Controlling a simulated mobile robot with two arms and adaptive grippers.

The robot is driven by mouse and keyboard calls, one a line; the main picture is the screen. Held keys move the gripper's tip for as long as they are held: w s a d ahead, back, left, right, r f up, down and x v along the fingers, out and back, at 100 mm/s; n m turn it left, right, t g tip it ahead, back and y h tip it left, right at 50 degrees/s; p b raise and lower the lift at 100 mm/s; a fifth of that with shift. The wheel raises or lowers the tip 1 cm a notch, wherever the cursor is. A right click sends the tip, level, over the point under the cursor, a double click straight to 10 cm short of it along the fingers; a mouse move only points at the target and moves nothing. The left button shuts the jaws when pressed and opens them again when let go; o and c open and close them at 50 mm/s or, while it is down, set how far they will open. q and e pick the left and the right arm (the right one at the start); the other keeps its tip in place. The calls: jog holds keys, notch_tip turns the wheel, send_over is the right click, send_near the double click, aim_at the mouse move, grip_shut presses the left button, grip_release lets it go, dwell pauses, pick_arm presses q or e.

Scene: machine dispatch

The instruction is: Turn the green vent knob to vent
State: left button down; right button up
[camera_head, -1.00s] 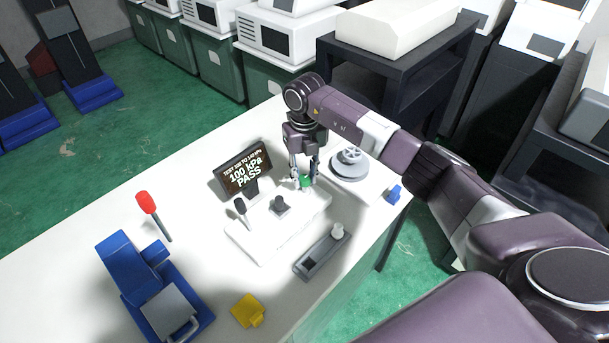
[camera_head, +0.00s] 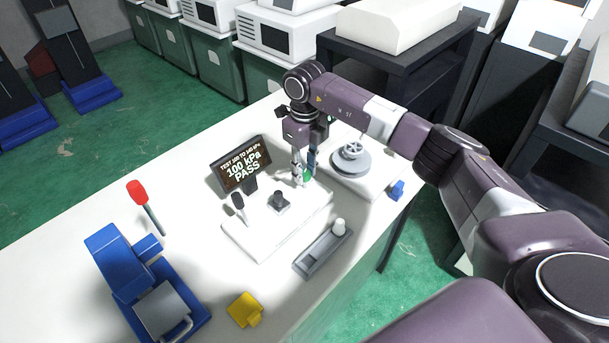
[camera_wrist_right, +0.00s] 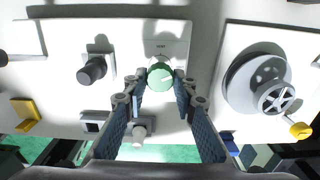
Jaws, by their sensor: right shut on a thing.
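The green vent knob (camera_wrist_right: 160,77) sits on a white panel (camera_wrist_right: 70,60), below a label that appears to read "VENT", in the right wrist view. My right gripper (camera_wrist_right: 160,84) points down with its fingertips closed on the two sides of the knob. In the head view the knob (camera_head: 308,177) shows only in part between the fingers of the right gripper (camera_head: 304,176). A pale mark line runs across the knob's top at a slant. A display (camera_head: 241,165) behind the panel reads "100 kPa PASS". My left gripper is not in view.
A black knob (camera_head: 280,200) and a lever (camera_head: 239,204) stand on the same panel. A grey round fixture with a handwheel (camera_head: 351,160) is to the right. A grey tray (camera_head: 322,250), yellow block (camera_head: 245,309), blue device (camera_head: 140,280) and red-handled tool (camera_head: 144,205) are on the table.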

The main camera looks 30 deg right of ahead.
aim_at(306, 172)
jog(key=n+b, duration=0.3)
jog(key=n, duration=0.3)
jog(key=shift+w+d+n+b, duration=0.1)
jog(key=shift+n+b, duration=0.2)
jog(key=shift+b, duration=0.05)
jog(key=n+b, duration=0.1)
jog(key=n, duration=0.2)
jog(key=shift+w+r+n+b, duration=0.1)
jog(key=shift+n+b, duration=0.5)
jog(key=shift+n, duration=1.1)
jog(key=o, duration=0.9)
jog(key=shift+r, duration=0.1)
jog(key=shift+o, duration=1.3)
notch_tip(306, 172, up, 12)
